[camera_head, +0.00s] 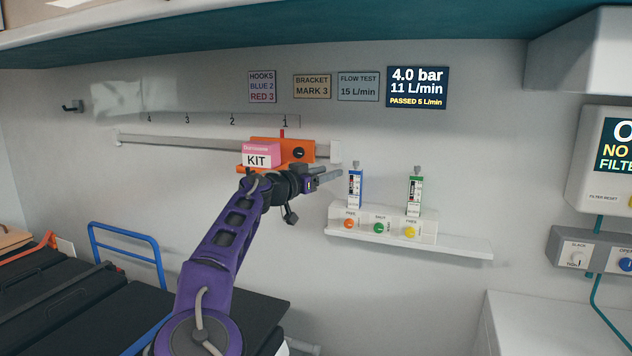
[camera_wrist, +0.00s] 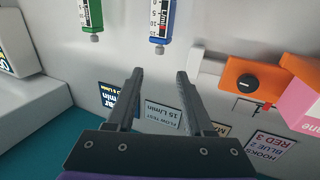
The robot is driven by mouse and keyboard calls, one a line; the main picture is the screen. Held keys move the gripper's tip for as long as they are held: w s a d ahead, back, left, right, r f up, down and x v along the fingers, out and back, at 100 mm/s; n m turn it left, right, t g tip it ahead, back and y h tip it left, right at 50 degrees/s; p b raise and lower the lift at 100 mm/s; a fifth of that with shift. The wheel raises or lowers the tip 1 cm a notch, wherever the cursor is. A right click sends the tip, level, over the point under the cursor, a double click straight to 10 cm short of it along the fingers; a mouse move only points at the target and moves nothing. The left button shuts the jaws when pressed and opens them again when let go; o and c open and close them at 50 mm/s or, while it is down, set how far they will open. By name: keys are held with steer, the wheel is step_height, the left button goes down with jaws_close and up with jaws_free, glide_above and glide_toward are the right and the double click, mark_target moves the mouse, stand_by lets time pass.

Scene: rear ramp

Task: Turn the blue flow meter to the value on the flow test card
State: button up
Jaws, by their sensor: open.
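The blue flow meter (camera_head: 355,188) stands upright on the white wall unit, left of a green flow meter (camera_head: 415,194), with a small grey knob on top. In the wrist view, which is upside down, the blue flow meter (camera_wrist: 162,18) shows with its knob pointing down. The flow test card (camera_head: 358,86) on the wall reads 15 L/min. The dark display (camera_head: 417,87) reads 4.0 bar, 11 L/min, PASSED 5 L/min. My gripper (camera_head: 333,174) is open and empty, just left of the blue meter's knob. In the wrist view the knob lies just beyond the fingertips (camera_wrist: 159,72), not between them.
An orange bracket (camera_head: 318,150) with a pink and white kit box (camera_head: 260,156) sits on the wall rail, close behind my wrist. Below the meters are coloured buttons and a white ledge (camera_head: 460,245). Wall above the knobs is clear up to the cards.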

steer(key=v, duration=0.4)
steer(key=d+r+n+t+y+b, duration=0.15)
steer(key=d+n, duration=0.35)
steer(key=n, duration=0.6)
steer(key=d+r+n+t+y, duration=0.3)
steer(key=d+n, duration=0.1)
steer(key=n, duration=0.6)
steer(key=n+y+b, duration=0.2)
steer(key=n+y, duration=0.7)
steer(key=n, duration=1.5)
glide_toward(356, 164)
steer(key=shift+h, duration=0.25)
steer(key=w+p, duration=0.1)
steer(key=w, duration=0.2)
steer(key=w+p, duration=0.1)
steer(key=w, duration=0.3)
steer(key=w+p, duration=0.1)
steer(key=w, duration=0.3)
steer(key=shift+a+p, duration=0.3)
steer(key=shift+a, duration=0.05)
